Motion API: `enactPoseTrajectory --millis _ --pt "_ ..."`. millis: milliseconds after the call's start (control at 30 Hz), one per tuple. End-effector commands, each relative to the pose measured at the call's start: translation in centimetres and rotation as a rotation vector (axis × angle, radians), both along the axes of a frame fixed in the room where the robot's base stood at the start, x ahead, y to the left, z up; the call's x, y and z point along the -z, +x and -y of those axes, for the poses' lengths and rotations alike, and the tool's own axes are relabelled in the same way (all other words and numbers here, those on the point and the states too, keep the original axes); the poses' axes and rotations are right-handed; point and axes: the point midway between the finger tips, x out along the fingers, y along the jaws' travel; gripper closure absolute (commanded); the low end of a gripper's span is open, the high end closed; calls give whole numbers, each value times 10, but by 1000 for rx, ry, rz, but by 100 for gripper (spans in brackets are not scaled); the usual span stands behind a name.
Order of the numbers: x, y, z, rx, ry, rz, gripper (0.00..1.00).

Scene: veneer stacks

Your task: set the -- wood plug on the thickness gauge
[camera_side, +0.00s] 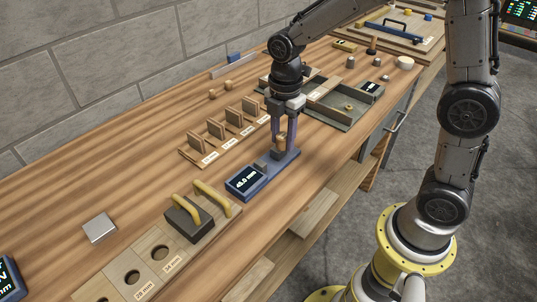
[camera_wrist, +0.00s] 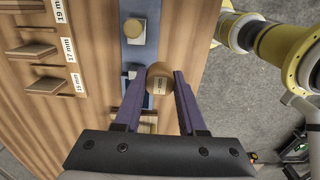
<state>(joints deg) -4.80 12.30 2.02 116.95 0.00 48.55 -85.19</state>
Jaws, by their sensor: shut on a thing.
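The thickness gauge has a blue base (camera_side: 288,161) and a dark display (camera_side: 245,182) that appears to read 45.0 mm. Its blue base also shows in the wrist view (camera_wrist: 151,45), with a round tan-topped piece (camera_wrist: 134,28) on it. My gripper (camera_side: 282,143) points down over the gauge's far end. It is shut on a round wood plug (camera_wrist: 160,76) with a small pale label, held between the purple fingers. The plug (camera_side: 281,139) is partly hidden by the fingers in the side view. I cannot tell whether it touches the gauge.
A slotted rack (camera_side: 222,141) with upright veneer pieces and mm labels stands to the left. A board with round holes (camera_side: 160,252) and a dark block with a yellow handle (camera_side: 188,218) lie in front. A grey tray (camera_side: 333,115) is behind.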

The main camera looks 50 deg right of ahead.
Motion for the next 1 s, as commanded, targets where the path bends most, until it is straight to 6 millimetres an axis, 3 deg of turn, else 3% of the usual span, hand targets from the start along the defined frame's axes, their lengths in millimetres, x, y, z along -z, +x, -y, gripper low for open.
enactPoseTrajectory --millis 100,233,467,633,1000 --pt "24 16 -2 0 -1 -8 100" --pt "39 29 -3 0 -1 -6 100" --pt "53 41 -4 0 0 -5 100" --pt "76 40 -4 0 -1 -6 100" --pt "83 41 -4 0 0 -3 100"
